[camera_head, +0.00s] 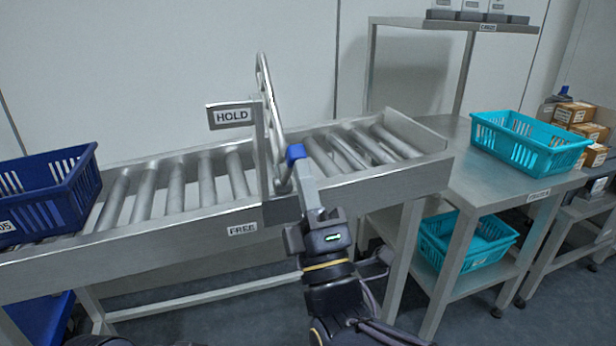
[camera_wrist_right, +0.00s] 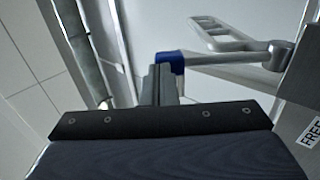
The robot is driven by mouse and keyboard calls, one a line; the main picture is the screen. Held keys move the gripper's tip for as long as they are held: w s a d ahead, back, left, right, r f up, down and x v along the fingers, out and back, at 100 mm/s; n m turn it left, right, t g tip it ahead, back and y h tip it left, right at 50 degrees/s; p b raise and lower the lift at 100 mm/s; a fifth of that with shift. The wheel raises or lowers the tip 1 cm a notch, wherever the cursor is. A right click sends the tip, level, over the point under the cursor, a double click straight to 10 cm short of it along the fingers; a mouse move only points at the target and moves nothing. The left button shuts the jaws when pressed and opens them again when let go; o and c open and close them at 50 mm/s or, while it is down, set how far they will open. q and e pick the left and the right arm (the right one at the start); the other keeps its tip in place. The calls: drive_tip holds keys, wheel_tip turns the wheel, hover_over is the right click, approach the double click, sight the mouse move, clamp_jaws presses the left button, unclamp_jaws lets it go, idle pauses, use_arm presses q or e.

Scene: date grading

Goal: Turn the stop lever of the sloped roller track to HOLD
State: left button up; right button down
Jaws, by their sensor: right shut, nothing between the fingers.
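The sloped roller track (camera_head: 150,222) runs across the head view, with a HOLD sign (camera_head: 231,116) on a post above its near rail and a FREE label (camera_head: 242,229) on the rail below. The stop lever's blue tip (camera_head: 295,152) shows beside the post; its grey rod (camera_wrist_right: 225,58) runs to a pivot in the right wrist view. A slotted metal gate (camera_head: 268,95) stands up at the post. My right gripper (camera_head: 309,188) is shut and empty, its fingertips right at the blue tip; contact is unclear. The FREE label also shows in the wrist view (camera_wrist_right: 312,132). My left gripper is out of view.
A dark blue basket (camera_head: 45,200) sits on the rollers at the left. A steel table (camera_head: 455,160) at the right carries a turquoise basket (camera_head: 530,145), with another turquoise basket (camera_head: 465,240) on its lower shelf. Cartons (camera_head: 575,115) stand at the far right.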

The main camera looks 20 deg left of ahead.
sight(298, 147)
drive_tip(key=w+r+g+p, duration=0.1)
drive_tip(key=r+p, duration=0.1)
drive_tip(key=p, duration=0.1)
drive_tip(key=w+a+r+g+h+p, duration=0.1)
drive_tip(key=p, duration=0.2)
drive_tip(key=r+g+h+p, duration=0.1)
drive_tip(key=r+p, duration=0.1)
drive_tip(key=p, duration=0.1)
drive_tip(key=shift+w+a+r, duration=0.3)
drive_tip(key=shift+w+a, duration=0.1)
drive_tip(key=w+a+g+p, duration=0.1)
drive_tip(key=p, duration=0.2)
drive_tip(key=w+r+g+h+p, duration=0.1)
drive_tip(key=p, duration=0.3)
drive_tip(key=w+a+g+h+p, duration=0.1)
drive_tip(key=w+p, duration=0.1)
drive_tip(key=p, duration=0.1)
drive_tip(key=shift+a+r+p, duration=0.35)
drive_tip(key=shift+w+a+f+g+h+p, duration=0.15)
drive_tip(key=shift+w+a+g+h+p, duration=0.2)
drive_tip(key=shift+g+p, duration=0.45)
drive_tip(key=shift+d, duration=0.15)
